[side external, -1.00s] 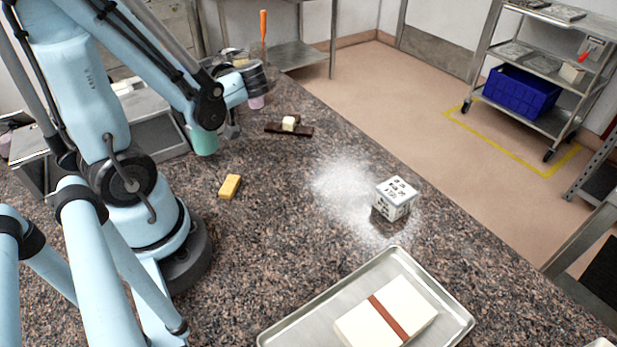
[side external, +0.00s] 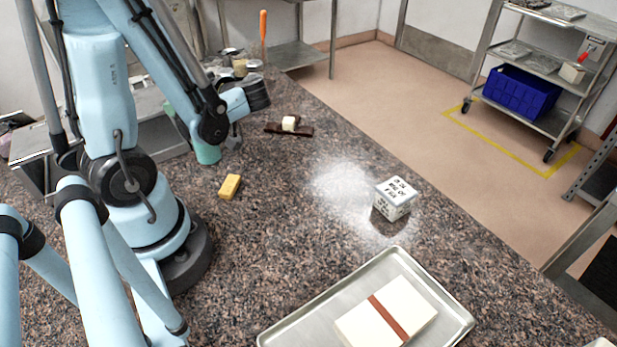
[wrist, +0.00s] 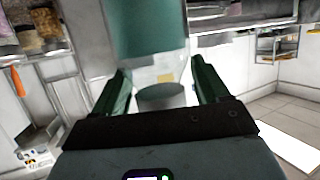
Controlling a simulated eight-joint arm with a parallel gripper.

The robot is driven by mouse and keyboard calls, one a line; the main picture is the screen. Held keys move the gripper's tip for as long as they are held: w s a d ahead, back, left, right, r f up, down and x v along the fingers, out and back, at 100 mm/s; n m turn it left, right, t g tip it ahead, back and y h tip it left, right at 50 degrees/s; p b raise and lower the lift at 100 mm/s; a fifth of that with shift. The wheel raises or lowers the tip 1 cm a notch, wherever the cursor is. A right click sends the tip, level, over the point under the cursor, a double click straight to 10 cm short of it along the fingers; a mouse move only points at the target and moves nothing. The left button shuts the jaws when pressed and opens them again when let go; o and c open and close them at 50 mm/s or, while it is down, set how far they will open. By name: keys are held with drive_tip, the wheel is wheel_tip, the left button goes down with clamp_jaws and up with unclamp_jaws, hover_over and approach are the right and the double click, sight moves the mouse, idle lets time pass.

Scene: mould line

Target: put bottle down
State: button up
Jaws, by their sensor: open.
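The bottle (side external: 207,153) has a teal lower part and stands upright behind my arm in the side view. Its base appears to meet the speckled counter; its upper part is hidden. The wrist view is upside down, with the teal part (wrist: 150,30) at the top, then a clear part and a grey end between the fingers. My gripper (wrist: 161,85) is open, its dark green fingers on either side of the bottle's upper part. I cannot tell whether a finger still touches it. In the side view my arm hides most of the gripper.
Jars (side external: 240,66) and an orange handle (side external: 263,27) are at the counter's far end. A dark bar with a pale block (side external: 289,124), a yellow block (side external: 230,187), a white marked cube (side external: 396,197) and a metal tray (side external: 290,328) lie nearer. Bare counter lies between them.

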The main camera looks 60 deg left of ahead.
drive_tip(key=v, duration=0.7)
drive_tip(key=shift+d, duration=0.25)
drive_tip(key=shift+w+r, duration=0.1)
drive_tip(key=shift+w, duration=0.05)
drive_tip(key=w+d+f+m+t+h, duration=0.25)
drive_tip(key=w+m+t, duration=0.2)
drive_tip(key=m, duration=0.25)
drive_tip(key=w+d+r+m+t+h, duration=0.1)
drive_tip(key=w+d+m+t+h, duration=0.2)
drive_tip(key=d+m+t+h, duration=0.1)
drive_tip(key=w+d+r+m+t+h, duration=0.1)
drive_tip(key=w+d+m+t+h, duration=0.2)
drive_tip(key=d+m+h, duration=0.3)
drive_tip(key=d+m, duration=0.3)
drive_tip(key=m, duration=0.2)
drive_tip(key=shift+t, duration=0.35)
drive_tip(key=shift+w+d+h, duration=0.15)
drive_tip(key=shift+h, duration=0.1)
